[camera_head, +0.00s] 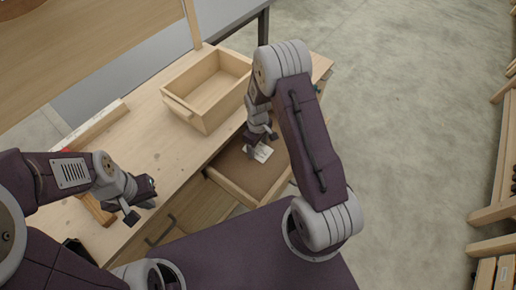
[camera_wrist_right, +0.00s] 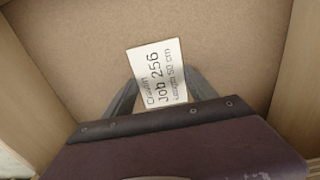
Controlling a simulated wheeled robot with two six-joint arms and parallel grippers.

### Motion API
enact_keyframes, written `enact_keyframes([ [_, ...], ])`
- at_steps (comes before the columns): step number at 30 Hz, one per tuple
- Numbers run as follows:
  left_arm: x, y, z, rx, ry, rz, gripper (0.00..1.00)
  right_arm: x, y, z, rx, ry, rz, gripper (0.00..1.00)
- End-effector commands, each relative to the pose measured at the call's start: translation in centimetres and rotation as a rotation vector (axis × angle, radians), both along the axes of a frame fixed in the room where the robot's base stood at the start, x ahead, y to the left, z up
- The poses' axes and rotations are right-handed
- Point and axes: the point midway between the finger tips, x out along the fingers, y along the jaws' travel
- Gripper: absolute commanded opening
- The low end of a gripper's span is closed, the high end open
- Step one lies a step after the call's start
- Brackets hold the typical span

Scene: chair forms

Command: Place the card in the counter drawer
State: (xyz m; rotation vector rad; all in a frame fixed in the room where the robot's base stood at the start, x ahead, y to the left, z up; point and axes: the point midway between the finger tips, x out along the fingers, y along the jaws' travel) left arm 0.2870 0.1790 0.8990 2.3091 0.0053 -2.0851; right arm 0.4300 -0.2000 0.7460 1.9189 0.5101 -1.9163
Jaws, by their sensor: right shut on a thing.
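The card is inside the outline of the pulled-out counter drawer (camera_head: 247,182), above the brown drawer floor (camera_wrist_right: 240,50). I cannot tell whether it touches the floor. No other thing shows in the drawer. My left gripper (camera_head: 139,208) is open and empty over the counter's front left part.
An open wooden box (camera_head: 205,90) stands on the counter (camera_head: 150,140), behind the drawer. A long wooden piece (camera_head: 95,125) lies at the counter's back left. Wooden shelving (camera_head: 495,214) stands at the far right. The concrete floor between is clear.

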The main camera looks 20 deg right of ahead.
Motion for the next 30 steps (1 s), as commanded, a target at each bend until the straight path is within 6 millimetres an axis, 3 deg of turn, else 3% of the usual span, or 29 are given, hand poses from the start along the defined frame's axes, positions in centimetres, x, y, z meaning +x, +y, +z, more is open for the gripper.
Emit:
enact_keyframes([
  [10,0.0,0.0,-0.2,0.0,-0.001,0.0,0.0,0.0,0.0,-0.3,0.0,-0.001,0.0,0.29],
  [11,0.0,0.0,-0.1,0.0,-0.001,0.0,0.0,0.0,0.0,-0.2,0.0,-0.002,0.0,0.74],
  [12,0.0,0.0,-0.1,0.0,-0.001,0.0,0.0,0.0,0.0,-0.2,0.0,-0.002,0.0,0.85],
  [13,0.0,0.0,-0.1,0.0,-0.001,0.0,0.0,0.0,0.0,-0.2,0.0,-0.001,0.0,0.88],
  [20,0.0,0.0,0.0,0.0,-0.001,0.0,0.0,0.0,0.0,-0.1,0.0,0.0,0.0,0.88],
  [23,0.0,0.0,0.3,0.0,-0.001,0.0,0.0,0.1,0.0,0.9,0.0,-0.004,0.0,0.88],
  [30,0.0,0.0,0.9,0.0,-0.001,0.0,0.0,0.1,0.1,7.0,0.0,-0.007,0.0,0.88],
])
